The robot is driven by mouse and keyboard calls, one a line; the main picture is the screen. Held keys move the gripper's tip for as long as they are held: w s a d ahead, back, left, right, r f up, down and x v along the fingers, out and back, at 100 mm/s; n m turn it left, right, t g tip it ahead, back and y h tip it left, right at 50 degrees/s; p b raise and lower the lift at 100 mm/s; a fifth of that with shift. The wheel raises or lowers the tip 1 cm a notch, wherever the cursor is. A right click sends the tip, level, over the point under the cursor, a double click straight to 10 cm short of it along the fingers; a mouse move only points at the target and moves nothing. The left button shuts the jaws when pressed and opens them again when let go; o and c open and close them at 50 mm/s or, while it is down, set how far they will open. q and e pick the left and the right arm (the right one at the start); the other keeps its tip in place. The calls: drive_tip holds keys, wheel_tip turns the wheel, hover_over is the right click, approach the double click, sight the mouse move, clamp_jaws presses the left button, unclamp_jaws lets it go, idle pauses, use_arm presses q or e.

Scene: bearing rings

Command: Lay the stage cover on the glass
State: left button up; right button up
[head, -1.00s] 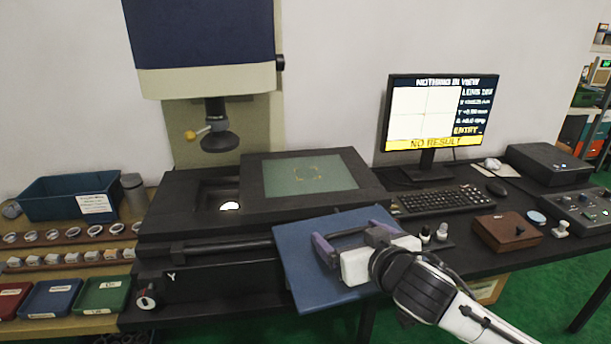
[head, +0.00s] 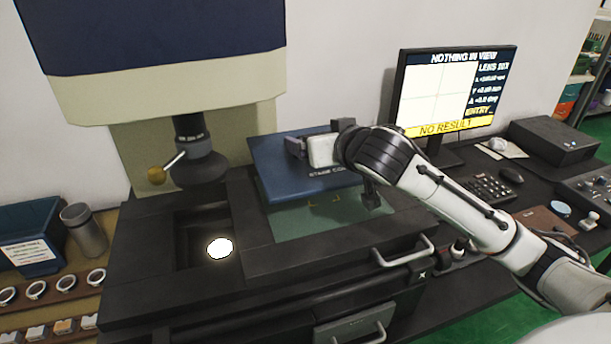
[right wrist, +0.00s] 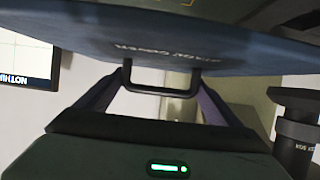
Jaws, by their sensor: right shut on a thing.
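The stage cover (head: 275,165) is a flat dark blue plate with lettering near its front edge. My right gripper (head: 322,150) is shut on the cover's black handle (right wrist: 160,91). In the head view the cover is over the back part of the green stage glass (head: 320,220), whose front strip and yellow-green corner marks still show. The cover looks held above the glass; the exact gap is hard to tell. In the right wrist view the cover (right wrist: 180,50) fills the top, with the gripper fingers reaching the handle. My left gripper is not in view.
The machine's lens column (head: 195,150) with a yellow knob stands close to the cover's left. A dark recess with a bright round light (head: 219,248) lies left of the glass. A monitor (head: 450,95) reads "NOTHING IN VIEW". Ring racks (head: 50,290) stand at left.

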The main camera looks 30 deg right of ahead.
drive_tip(key=f, duration=0.5)
drive_tip(key=shift+s, duration=0.35)
drive_tip(key=shift+w+f, duration=0.1)
drive_tip(key=shift+f, duration=1.9)
drive_tip(key=o, duration=1.2)
drive_tip(key=shift+f, duration=0.1)
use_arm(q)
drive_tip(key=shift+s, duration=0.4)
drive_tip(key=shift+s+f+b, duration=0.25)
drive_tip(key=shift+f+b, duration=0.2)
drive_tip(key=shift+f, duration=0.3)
use_arm(e)
drive_tip(key=v, duration=1.2)
